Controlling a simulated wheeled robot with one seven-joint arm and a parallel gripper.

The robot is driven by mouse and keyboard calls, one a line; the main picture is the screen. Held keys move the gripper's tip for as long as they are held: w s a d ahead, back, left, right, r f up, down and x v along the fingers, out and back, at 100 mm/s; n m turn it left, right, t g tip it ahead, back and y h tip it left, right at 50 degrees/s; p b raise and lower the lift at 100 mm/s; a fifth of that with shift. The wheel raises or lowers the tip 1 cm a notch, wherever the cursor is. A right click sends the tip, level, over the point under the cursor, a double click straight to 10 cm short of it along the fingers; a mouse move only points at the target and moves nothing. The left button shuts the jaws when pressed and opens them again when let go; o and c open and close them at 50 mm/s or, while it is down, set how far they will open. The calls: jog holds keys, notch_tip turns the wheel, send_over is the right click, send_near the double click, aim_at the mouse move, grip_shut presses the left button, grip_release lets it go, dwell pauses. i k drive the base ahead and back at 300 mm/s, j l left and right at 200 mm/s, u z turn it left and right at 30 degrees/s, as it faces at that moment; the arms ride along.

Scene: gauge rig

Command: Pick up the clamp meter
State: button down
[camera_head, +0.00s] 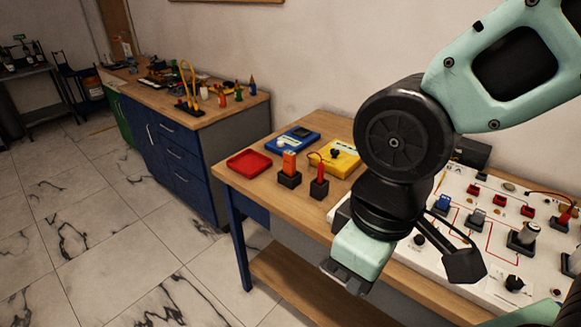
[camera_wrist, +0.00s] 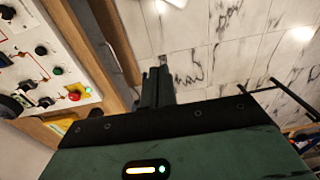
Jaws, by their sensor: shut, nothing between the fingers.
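I cannot tell for certain which thing is the clamp meter. A small upright orange device (camera_head: 289,160) stands in a black block on the wooden bench and may be it. A yellow boxy instrument (camera_head: 342,160) and a blue one (camera_head: 293,140) lie behind it. My gripper (camera_head: 345,281) hangs in front of the bench's front edge, to the lower right of the orange device and apart from it. In the wrist view my gripper (camera_wrist: 156,84) has its dark fingers together, empty, with the marble floor beyond.
A red tray (camera_head: 249,163) and a red-handled item in a black holder (camera_head: 320,180) sit on the bench (camera_head: 235,178). A white panel (camera_head: 440,255) with knobs and sockets fills its right. A blue cabinet (camera_head: 180,158) with tools stands behind left. The floor at left is clear.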

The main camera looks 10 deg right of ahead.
aim_at(289, 157)
jog(key=i+j, duration=0.25)
jog(key=j, duration=0.15)
jog(key=i+j, duration=0.25)
jog(key=j, duration=0.15)
jog(key=i+j, duration=0.25)
jog(key=j, duration=0.2)
jog(key=i+j, duration=0.25)
jog(key=j, duration=0.15)
jog(key=i+j+z, duration=0.1)
jog(key=i+j, duration=0.15)
jog(key=j, duration=0.15)
